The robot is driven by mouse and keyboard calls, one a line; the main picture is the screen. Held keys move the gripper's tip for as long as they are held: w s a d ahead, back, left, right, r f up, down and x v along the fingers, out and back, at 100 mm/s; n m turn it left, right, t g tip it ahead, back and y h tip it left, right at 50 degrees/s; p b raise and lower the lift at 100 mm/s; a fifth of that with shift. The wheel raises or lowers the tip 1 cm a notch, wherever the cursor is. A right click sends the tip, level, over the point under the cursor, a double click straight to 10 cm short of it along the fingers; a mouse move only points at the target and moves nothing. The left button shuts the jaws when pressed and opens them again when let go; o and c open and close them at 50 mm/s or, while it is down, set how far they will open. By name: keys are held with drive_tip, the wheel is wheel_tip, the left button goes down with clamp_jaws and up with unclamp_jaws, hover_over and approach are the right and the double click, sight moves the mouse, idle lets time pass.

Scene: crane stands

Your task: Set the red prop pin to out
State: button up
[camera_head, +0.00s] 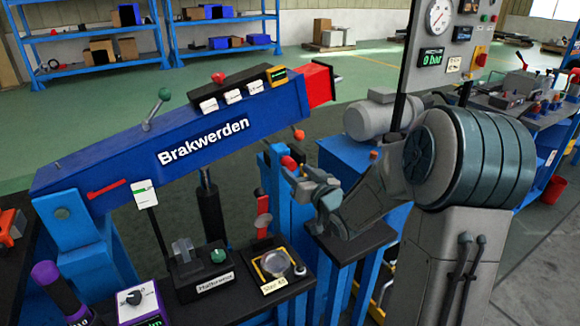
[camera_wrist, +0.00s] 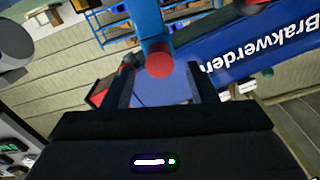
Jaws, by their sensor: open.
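The red prop pin shows its round red end in the wrist view (camera_wrist: 159,62), in front of a blue post (camera_wrist: 152,22). In the head view its red end (camera_head: 288,162) is beside the blue upright under the beam. My gripper (camera_head: 297,173) is right at the pin, reaching from the right. In the wrist view my gripper (camera_wrist: 160,72) is open, with one dark finger on each side of the red end. I cannot tell whether either finger touches it. How far the pin sticks out is hard to judge.
The blue "Brakwerden" beam (camera_head: 220,130) with a red end cap (camera_head: 319,84) rises above the pin. A red-handled lever (camera_head: 263,222) and a black box with a green knob (camera_head: 203,265) stand left of my gripper. A grey motor (camera_head: 380,117) sits behind it.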

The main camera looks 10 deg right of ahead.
sight(292, 167)
drive_tip(key=x, duration=0.5)
drive_tip(key=shift+s, duration=0.1)
